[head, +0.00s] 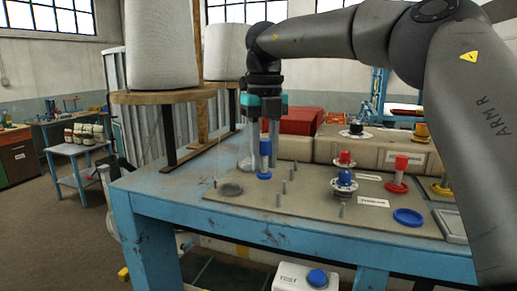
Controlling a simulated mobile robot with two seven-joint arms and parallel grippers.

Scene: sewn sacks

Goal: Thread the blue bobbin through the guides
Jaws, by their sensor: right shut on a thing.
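The blue bobbin (265,147) stands upright at the left part of the grey-brown board (320,215). Its blue flange is close to the board; I cannot tell whether it touches. My right gripper (260,145) comes down from above and is shut on the bobbin, its fingers partly hiding it. Several thin metal pegs, apparently the guides, stand on the board; one is just right of the bobbin (284,187). A dark round patch (230,190) lies to the bobbin's left. Any thread at the bobbin is too fine to make out. My left gripper is not in view.
A blue disc (408,216) lies at front right. Large white cones (160,45) stand on a wooden shelf at left.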

